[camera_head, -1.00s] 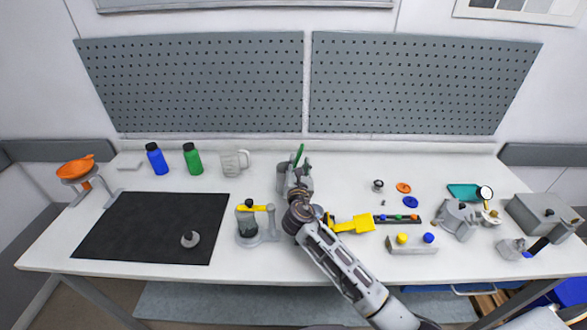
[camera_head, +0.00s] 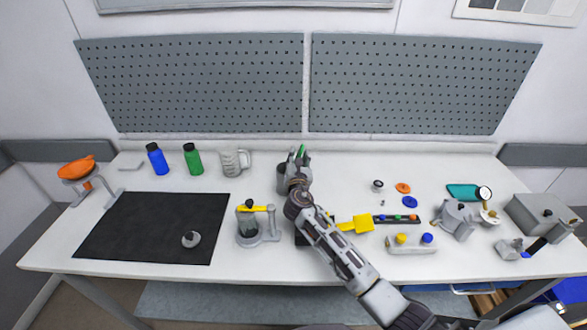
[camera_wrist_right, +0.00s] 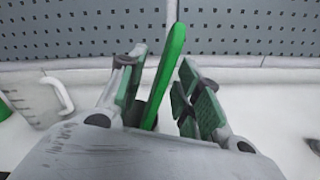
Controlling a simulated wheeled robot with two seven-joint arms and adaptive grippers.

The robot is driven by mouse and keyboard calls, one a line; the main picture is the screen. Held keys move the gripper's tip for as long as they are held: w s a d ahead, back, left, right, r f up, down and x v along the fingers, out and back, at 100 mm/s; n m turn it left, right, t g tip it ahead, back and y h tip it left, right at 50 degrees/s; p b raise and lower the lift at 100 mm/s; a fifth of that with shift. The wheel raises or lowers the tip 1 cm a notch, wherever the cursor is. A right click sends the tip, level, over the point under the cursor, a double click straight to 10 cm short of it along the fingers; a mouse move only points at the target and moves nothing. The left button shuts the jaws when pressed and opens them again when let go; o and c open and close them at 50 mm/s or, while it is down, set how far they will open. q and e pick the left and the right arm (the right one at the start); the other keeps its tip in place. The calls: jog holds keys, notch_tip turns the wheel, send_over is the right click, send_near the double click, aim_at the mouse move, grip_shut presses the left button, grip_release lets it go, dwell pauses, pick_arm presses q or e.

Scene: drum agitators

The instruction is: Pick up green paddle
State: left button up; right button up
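The green paddle (camera_head: 301,151) stands upright at the back middle of the table, by a grey cup (camera_head: 282,180). My right gripper (camera_head: 299,157) is at the paddle, with its fingers on either side of it. In the right wrist view, the green paddle (camera_wrist_right: 168,70) leans slightly and rises between the two spread fingers of the right gripper (camera_wrist_right: 160,85). A gap shows between the paddle and the right-hand finger; it is closer to the left-hand finger. The paddle's lower end is hidden behind the gripper body. My left gripper is not in view.
A measuring jug (camera_head: 232,163), a green bottle (camera_head: 193,159) and a blue bottle (camera_head: 157,159) stand to the left. A stand with a yellow top (camera_head: 257,225) and a yellow paddle (camera_head: 357,224) are nearer. The table behind the gripper is clear up to the pegboard (camera_head: 210,85).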

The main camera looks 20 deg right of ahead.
dwell(0.4)
grip_shut()
dwell(0.4)
notch_tip(320, 180, up, 18)
jog(key=shift+p, duration=0.35)
dwell(0.3)
jog(key=shift+f, duration=0.25)
dwell(0.5)
